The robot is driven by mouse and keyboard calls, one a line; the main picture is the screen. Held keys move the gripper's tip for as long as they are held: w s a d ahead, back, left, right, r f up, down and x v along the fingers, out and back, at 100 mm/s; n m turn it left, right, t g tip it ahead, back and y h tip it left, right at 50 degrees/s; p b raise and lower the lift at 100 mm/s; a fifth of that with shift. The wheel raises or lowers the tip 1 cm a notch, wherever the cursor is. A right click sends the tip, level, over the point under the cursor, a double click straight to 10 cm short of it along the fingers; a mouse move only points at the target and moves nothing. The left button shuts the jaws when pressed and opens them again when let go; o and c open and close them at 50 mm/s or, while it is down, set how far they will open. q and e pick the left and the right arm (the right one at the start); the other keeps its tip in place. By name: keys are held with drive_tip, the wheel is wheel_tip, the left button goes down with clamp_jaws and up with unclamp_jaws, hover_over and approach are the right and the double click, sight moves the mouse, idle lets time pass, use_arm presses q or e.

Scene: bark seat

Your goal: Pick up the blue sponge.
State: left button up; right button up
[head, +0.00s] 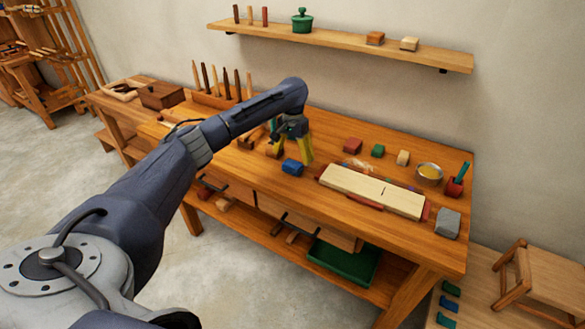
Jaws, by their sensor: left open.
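A small blue block (292,167), which looks like the blue sponge, lies on the wooden workbench (335,128) left of the pale board. My left gripper (291,153) hangs over the bench with its yellow-tipped fingers apart. It is open and appears empty, just above and behind the blue block in the head view. I cannot tell the exact height gap. My right gripper is not in view.
A pale board (370,189) lies right of the blue block. Red (353,146), green (377,150) and tan (402,158) blocks, a metal bowl (429,173), a red cup (454,188) and a grey block (447,223) stand nearby. Upright tools (225,83) stand behind.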

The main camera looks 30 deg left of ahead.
sight(294, 162)
use_arm(q)
drive_tip(key=shift+w+f, duration=0.1)
drive_tip(key=shift+f, duration=2.65)
drive_tip(key=c, duration=1.1)
drive_tip(key=shift+c, duration=0.2)
drive_tip(key=shift+r, duration=0.1)
wheel_tip(294, 162, up, 20)
